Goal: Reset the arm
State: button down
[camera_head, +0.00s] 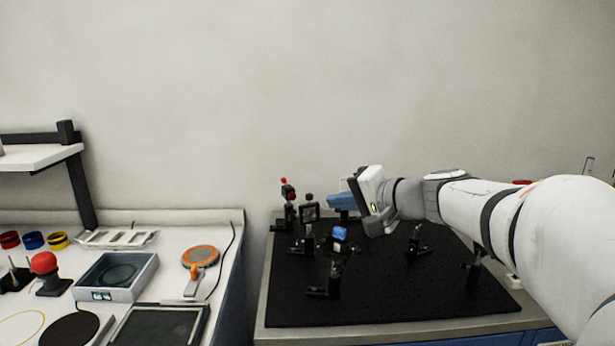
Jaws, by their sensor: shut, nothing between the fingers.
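My arm reaches in from the right over the black optical breadboard (390,306). My gripper (357,196) is at the arm's left end, above the back middle of the board. It is shut and holds nothing. The wrist hides part of the board behind it, and the fingertips are hard to make out.
Several post-mounted optics stand on the board, including a dark square mount (309,212), a red-topped mount (287,194) and a blue-topped mount (340,234). A blue part (339,202) shows close by my gripper. The left bench holds a grey box (117,275), an orange-rimmed disc (200,256) and a red knob (44,262).

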jog(key=s+d+f+n+g+h+p, duration=0.1)
jog(key=s+d+f+n+g+h, duration=0.2)
jog(key=s+f, duration=0.6)
jog(key=s+d+f+n+g+h+p, duration=0.2)
jog(key=s+d+f+g+h, duration=0.2)
jog(key=s, duration=1)
notch_tip(320, 180, down, 5)
jog(key=d+h, duration=0.1)
jog(key=h, duration=0.2)
jog(key=shift+s+d+r+n, duration=0.15)
jog(key=shift+s+d+n, duration=0.05)
jog(key=shift+d+n, duration=0.2)
